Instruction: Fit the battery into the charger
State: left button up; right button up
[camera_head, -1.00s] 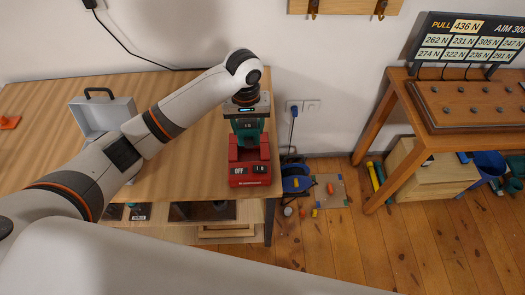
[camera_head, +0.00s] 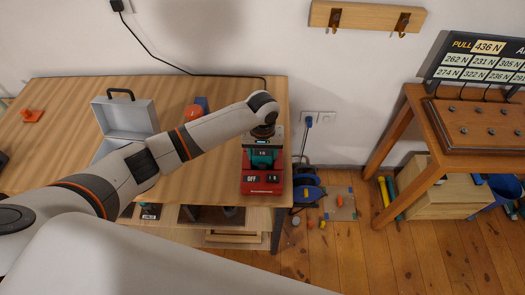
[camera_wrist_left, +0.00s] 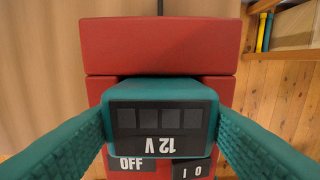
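The red charger (camera_head: 262,188) stands at the right end of the wooden table, with OFF and I 0 labels on its front. The teal battery (camera_wrist_left: 160,112), with a dark 12 V label, sits between the charger's red walls in the left wrist view. How deep it is seated I cannot tell. My left gripper (camera_head: 262,158) points down over the charger. Its teal fingers (camera_wrist_left: 160,130) lie along both sides of the battery and appear shut on it. In the head view the gripper partly hides the battery. My right gripper is not in view.
An open grey case (camera_head: 125,118) and an orange-red object (camera_head: 193,112) are on the table left of the charger. A black cable (camera_head: 215,74) runs along the back. The table's right edge is close to the charger. A second table (camera_head: 415,105) stands at right.

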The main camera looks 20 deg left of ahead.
aim_at(263, 152)
pick_arm(q)
jog(key=o, duration=0.4)
jog(key=shift+r, duration=0.4)
notch_tip(263, 152, up, 12)
jog(key=shift+f+b, duration=0.25)
jog(key=shift+b, duration=0.3)
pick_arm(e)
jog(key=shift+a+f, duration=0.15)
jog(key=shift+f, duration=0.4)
